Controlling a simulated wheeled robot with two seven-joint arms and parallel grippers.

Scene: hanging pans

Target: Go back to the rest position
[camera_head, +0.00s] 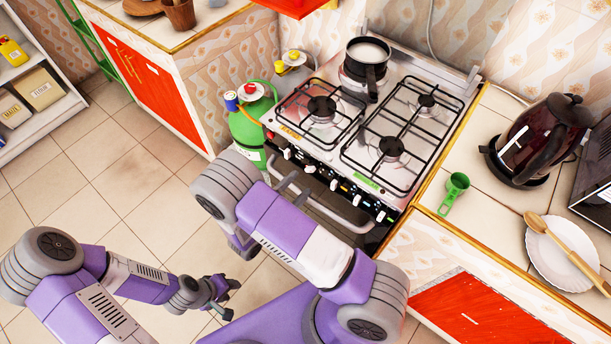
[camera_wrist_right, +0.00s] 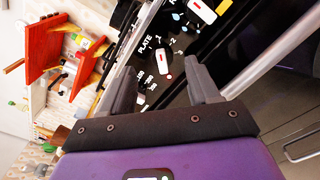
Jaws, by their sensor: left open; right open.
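My left gripper (camera_head: 231,299) is open and empty, low over the tiled floor at the lower left of the head view. My right arm bends up in front of the stove (camera_head: 313,147), and its gripper is mostly hidden behind the arm there. In the right wrist view my right gripper (camera_wrist_right: 161,88) shows two spread fingers with nothing between them. The stove's front panel (camera_wrist_right: 180,47) with its knobs lies beyond the fingers. I cannot tell the exact gap between them.
A dark pan (camera_head: 368,60) sits at the stove's back. A green gas cylinder (camera_head: 252,128) stands left of the stove. The floor (camera_head: 110,185) at left is clear.

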